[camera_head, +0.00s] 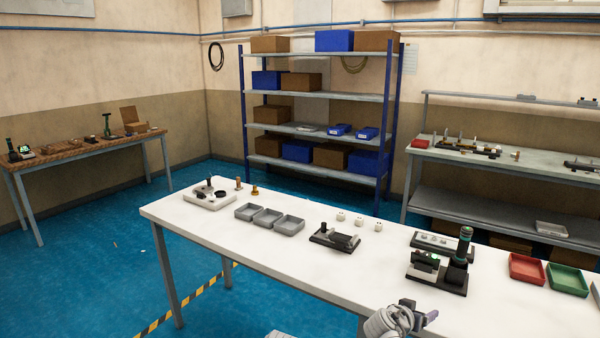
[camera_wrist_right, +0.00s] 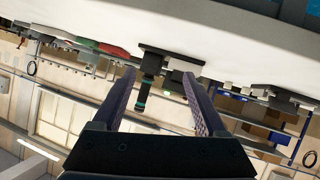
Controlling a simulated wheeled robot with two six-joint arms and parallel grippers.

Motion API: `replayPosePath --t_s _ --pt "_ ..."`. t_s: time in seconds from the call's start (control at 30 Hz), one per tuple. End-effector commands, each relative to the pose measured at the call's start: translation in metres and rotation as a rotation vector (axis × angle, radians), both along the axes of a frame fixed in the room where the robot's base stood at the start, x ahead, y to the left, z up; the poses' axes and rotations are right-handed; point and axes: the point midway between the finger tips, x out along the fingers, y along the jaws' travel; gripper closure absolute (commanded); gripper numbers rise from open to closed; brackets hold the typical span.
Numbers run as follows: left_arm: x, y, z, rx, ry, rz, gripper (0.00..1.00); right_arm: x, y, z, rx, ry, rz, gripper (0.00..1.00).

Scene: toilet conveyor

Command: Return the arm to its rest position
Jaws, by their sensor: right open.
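My right gripper (camera_head: 428,318) shows at the bottom of the head view, low by the front edge of the white table (camera_head: 300,262). Its arm is folded close at the bottom edge. In the right wrist view my right gripper (camera_wrist_right: 159,73) has its two fingers spread apart, with nothing held between them. The wrist camera sees the table and room tipped upside down. A black fixture with a dark post (camera_head: 461,258) stands on the table beyond the gripper, apart from it. My left gripper is not in view.
On the table are a red tray (camera_head: 527,269), a green tray (camera_head: 568,280), grey trays (camera_head: 270,218), a black fixture (camera_head: 335,238), white cubes (camera_head: 356,224) and a white plate (camera_head: 209,198). A shelf (camera_head: 318,97) stands behind. The table's front middle is clear.

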Motion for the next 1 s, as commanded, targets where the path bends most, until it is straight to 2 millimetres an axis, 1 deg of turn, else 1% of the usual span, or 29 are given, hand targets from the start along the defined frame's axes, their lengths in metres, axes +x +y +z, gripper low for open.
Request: replayPosePath --t_s 0.03,0.07,0.1,0.17,0.2,0.27,0.3,0.4,0.5,0.6,0.7,1.0 --pt "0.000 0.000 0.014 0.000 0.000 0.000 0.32 -0.011 0.023 -0.003 0.031 0.095 0.026 0.24" --pt "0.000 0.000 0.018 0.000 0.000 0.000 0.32 -0.020 0.038 -0.010 0.052 0.166 0.047 0.24" --pt "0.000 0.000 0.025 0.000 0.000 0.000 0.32 -0.033 0.061 -0.020 0.082 0.271 0.085 0.24" --pt "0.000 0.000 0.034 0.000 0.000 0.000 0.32 -0.055 0.095 -0.034 0.129 0.432 0.159 0.24" --pt "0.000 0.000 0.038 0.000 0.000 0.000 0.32 -0.070 0.117 -0.042 0.158 0.534 0.217 0.24" --pt "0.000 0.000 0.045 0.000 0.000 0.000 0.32 -0.093 0.149 -0.050 0.197 0.671 0.309 0.24" --pt "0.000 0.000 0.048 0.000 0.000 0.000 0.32 -0.108 0.167 -0.054 0.220 0.753 0.373 0.24" --pt "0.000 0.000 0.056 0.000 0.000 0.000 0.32 -0.142 0.206 -0.058 0.266 0.922 0.522 0.24" --pt "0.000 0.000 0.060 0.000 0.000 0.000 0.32 -0.167 0.232 -0.059 0.298 1.037 0.640 0.24" --pt "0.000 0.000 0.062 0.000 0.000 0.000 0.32 -0.183 0.247 -0.058 0.317 1.103 0.715 0.24" --pt "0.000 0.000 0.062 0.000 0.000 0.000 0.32 -0.189 0.253 -0.058 0.325 1.130 0.748 0.24" --pt "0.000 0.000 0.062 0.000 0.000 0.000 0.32 -0.190 0.253 -0.059 0.326 1.134 0.753 0.24"
